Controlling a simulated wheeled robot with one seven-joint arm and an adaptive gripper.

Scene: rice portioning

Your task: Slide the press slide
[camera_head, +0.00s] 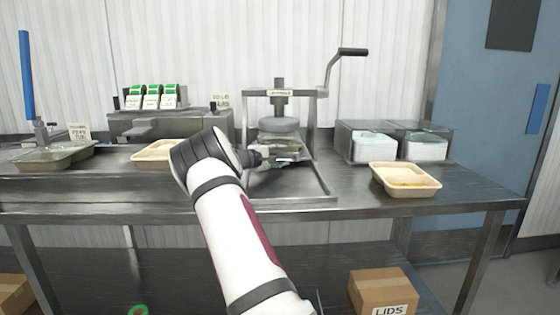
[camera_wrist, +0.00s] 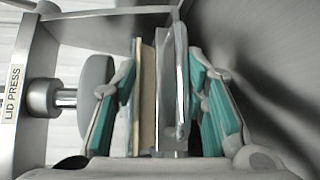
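The lid press (camera_head: 279,93) stands on the steel counter with its round grey press plate (camera_head: 279,125) raised on the screw. In the wrist view the press plate (camera_wrist: 97,97) is at the left. My gripper (camera_head: 283,159) is at the front of the press, below the plate. In the wrist view my gripper (camera_wrist: 160,115) is open, its teal-padded fingers on either side of the grey press slide (camera_wrist: 171,95) and a thin beige edge (camera_wrist: 147,95), seemingly a tray. Gaps show beside the left pad; whether the right pad touches the slide is unclear. My arm hides part of the press front.
A beige tray (camera_head: 405,180) stands at the counter's right front. Clear bins (camera_head: 428,146) with white contents are behind it. Another beige tray (camera_head: 152,152) is partly behind my arm. A LIDS box (camera_head: 384,290) is below.

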